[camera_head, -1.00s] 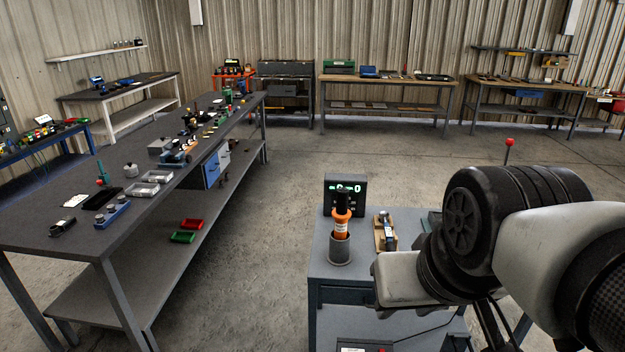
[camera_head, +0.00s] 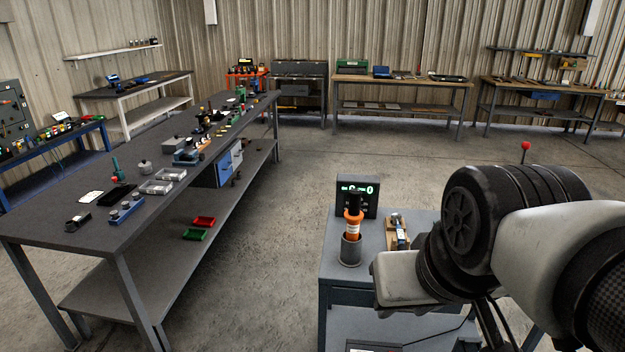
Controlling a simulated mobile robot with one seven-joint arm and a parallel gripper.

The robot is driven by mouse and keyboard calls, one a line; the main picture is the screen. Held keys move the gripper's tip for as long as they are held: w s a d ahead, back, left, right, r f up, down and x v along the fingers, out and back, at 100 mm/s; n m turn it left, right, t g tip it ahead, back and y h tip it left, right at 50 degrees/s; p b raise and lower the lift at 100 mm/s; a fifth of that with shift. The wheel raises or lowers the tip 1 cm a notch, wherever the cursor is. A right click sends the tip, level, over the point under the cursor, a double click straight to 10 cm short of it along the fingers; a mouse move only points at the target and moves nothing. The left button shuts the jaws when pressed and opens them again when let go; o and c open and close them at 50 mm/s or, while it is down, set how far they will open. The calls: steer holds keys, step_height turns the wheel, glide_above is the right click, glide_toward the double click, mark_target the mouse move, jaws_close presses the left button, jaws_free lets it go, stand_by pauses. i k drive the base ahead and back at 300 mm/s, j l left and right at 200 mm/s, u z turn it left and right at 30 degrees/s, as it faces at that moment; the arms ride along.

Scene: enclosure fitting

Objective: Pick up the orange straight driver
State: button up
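The orange straight driver (camera_head: 353,226) stands upright in a grey cylindrical holder (camera_head: 349,253) on a small grey bench (camera_head: 341,297) at the lower middle right. It has an orange body and a black upper part; its lower part is hidden inside the holder. My arm fills the lower right of the view, to the right of the driver. My gripper is not visible.
A display box with green digits (camera_head: 368,189) stands right behind the driver. A wooden block with a tool (camera_head: 398,235) lies to its right. A long dark workbench (camera_head: 69,225) with several parts runs along the left. Bare concrete floor lies between the benches.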

mark_target(353, 215)
steer(key=i+j+u, duration=0.2)
steer(key=u, duration=0.2)
steer(key=i+u, duration=0.4)
steer(key=i+z, duration=0.25)
steer(key=z, duration=0.15)
steer(key=i+z, duration=0.2)
steer(key=z, duration=0.15)
steer(key=i+j+z, duration=0.1)
steer(key=z, duration=0.3)
steer(key=i+j, duration=0.05)
steer(key=i, duration=0.05)
